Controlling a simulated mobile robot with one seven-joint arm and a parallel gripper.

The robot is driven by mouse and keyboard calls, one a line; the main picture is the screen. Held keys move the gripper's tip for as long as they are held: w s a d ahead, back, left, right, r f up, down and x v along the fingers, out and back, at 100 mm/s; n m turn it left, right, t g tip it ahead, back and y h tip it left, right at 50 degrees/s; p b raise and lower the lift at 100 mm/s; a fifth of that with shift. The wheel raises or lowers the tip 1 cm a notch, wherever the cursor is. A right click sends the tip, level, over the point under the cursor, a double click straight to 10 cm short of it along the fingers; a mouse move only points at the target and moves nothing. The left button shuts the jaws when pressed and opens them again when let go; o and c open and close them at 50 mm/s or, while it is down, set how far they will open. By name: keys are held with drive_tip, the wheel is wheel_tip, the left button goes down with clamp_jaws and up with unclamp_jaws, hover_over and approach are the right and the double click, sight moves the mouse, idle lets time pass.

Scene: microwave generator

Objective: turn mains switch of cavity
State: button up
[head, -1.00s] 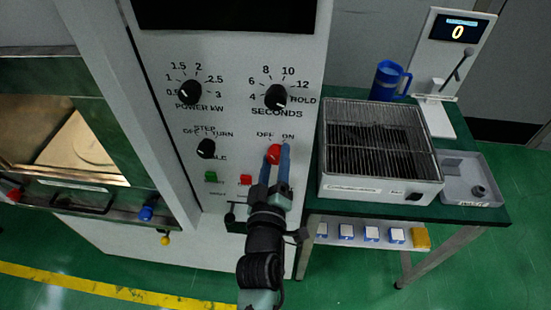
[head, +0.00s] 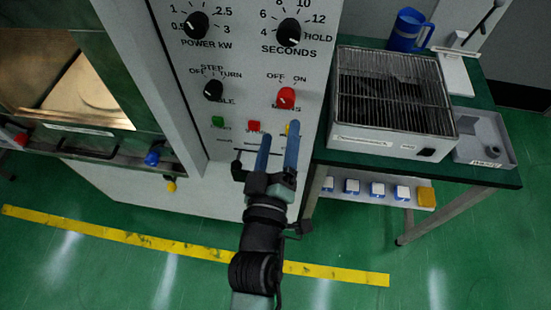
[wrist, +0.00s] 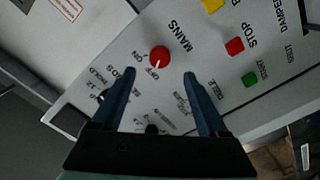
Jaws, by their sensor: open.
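The mains switch is a red round knob (head: 286,97) on the white control panel, under the OFF and ON labels. In the wrist view the red knob (wrist: 160,56) sits beyond the fingertips, between their lines, with the MAINS label beside it. A pale mark on the knob shows in the head view; which label it points to is hard to tell. My gripper (head: 278,136) has two blue fingers, spread apart and empty, below the knob in the head view. The fingers (wrist: 159,74) do not touch the knob.
Black power (head: 196,25), seconds (head: 288,32) and step (head: 213,90) knobs are on the panel. Green (head: 218,122) and red (head: 254,127) buttons sit left of the fingers, and a yellow button is partly hidden behind them. A table with a grill (head: 391,90) stands to the right.

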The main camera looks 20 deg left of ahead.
drive_tip(key=shift+b+v, duration=0.45)
drive_tip(key=shift+v, duration=1.7)
drive_tip(key=w+d+r+m+t+h, duration=0.1)
drive_tip(key=w+d+r+m+t, duration=0.15)
drive_tip(key=r, duration=0.65)
drive_tip(key=w+d+r+m+t+h, duration=0.1)
drive_tip(key=w+d+r+m+h, duration=0.15)
drive_tip(key=r, duration=0.65)
drive_tip(key=w+d+r+m+t, duration=0.2)
drive_tip(key=w+r+m, duration=0.1)
drive_tip(key=r, duration=0.6)
drive_tip(key=s+d+r+m+t, duration=0.2)
drive_tip(key=s+r, duration=0.2)
drive_tip(key=r, duration=0.6)
drive_tip(key=s+d+r+m+t+h, duration=0.1)
drive_tip(key=s+d+r+m+t, duration=0.1)
drive_tip(key=r, duration=0.8)
drive_tip(key=shift+s+d+r, duration=0.4)
drive_tip(key=shift+s+d, duration=0.35)
drive_tip(key=shift+s, duration=0.25)
drive_tip(key=shift+t+h, duration=0.25)
